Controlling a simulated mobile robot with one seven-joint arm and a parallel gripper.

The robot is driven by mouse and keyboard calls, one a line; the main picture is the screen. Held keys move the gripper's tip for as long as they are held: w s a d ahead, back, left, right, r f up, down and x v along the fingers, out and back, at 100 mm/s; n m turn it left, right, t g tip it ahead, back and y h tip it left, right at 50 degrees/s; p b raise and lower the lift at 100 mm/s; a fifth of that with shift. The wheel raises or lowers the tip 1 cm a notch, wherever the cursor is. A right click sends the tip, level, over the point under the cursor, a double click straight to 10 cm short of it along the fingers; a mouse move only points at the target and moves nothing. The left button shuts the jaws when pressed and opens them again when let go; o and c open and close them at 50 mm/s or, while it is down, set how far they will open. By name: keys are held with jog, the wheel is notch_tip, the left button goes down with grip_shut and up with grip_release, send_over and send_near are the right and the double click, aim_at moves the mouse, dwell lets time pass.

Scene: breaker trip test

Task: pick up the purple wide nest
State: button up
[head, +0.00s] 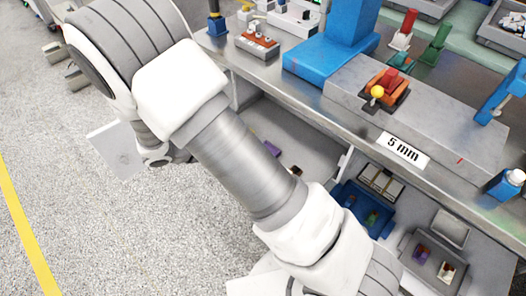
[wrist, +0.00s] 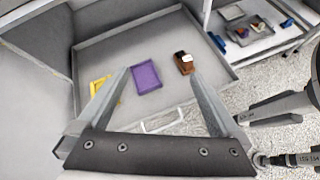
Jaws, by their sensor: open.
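The purple wide nest (wrist: 146,78) is a flat purple rectangle with a raised rim. It lies in a grey open tray or drawer (wrist: 105,47) in the wrist view. My gripper (wrist: 160,73) is open and empty, its two fingers reaching toward the tray on either side of the nest in the picture. I cannot tell how high the fingers are above it. In the head view a small purple patch (head: 271,148), likely the same nest, shows below the bench beside my arm. My gripper cannot be made out there.
A yellow piece (wrist: 99,85) lies left of the nest, and a brown block (wrist: 184,63) lies to its right. The tray has raised walls and a front handle (wrist: 163,122). The bench (head: 330,112) overhangs the shelf, with a blue bin (head: 345,208) further right.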

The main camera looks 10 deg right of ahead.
jog(key=a+f+n+t+b, duration=0.1)
jog(key=f+n, duration=0.1)
jog(key=f, duration=0.2)
jog(key=a+f+n+t, duration=0.1)
jog(key=f+n, duration=0.1)
jog(key=f, duration=0.2)
jog(key=w+a+f+n+t+b, duration=0.1)
jog(key=f+n+t, duration=0.1)
jog(key=f, duration=0.2)
jog(key=shift+a+h+b, duration=0.15)
jog(key=shift+h+b, duration=0.15)
jog(key=shift+h, duration=0.1)
jog(key=b+x, duration=0.2)
jog(key=x, duration=0.9)
jog(key=shift+b, duration=0.3)
jog(key=shift+r+b+x, duration=0.15)
jog(key=shift+b+x, duration=0.3)
jog(key=shift+x, duration=0.95)
jog(key=shift+r+b+x, duration=0.15)
jog(key=shift+b+x, duration=0.3)
jog(key=shift+x, duration=1)
jog(key=c, duration=1.4)
notch_tip(320, 180, up, 5)
jog(key=shift+p, duration=1.1)
jog(key=s+d+r+p, duration=0.1)
jog(key=s+r+p, duration=0.1)
jog(key=s+r, duration=0.4)
jog(key=s, duration=0.5)
jog(key=shift+s+d+p, duration=0.35)
jog(key=shift+d, duration=0.05)
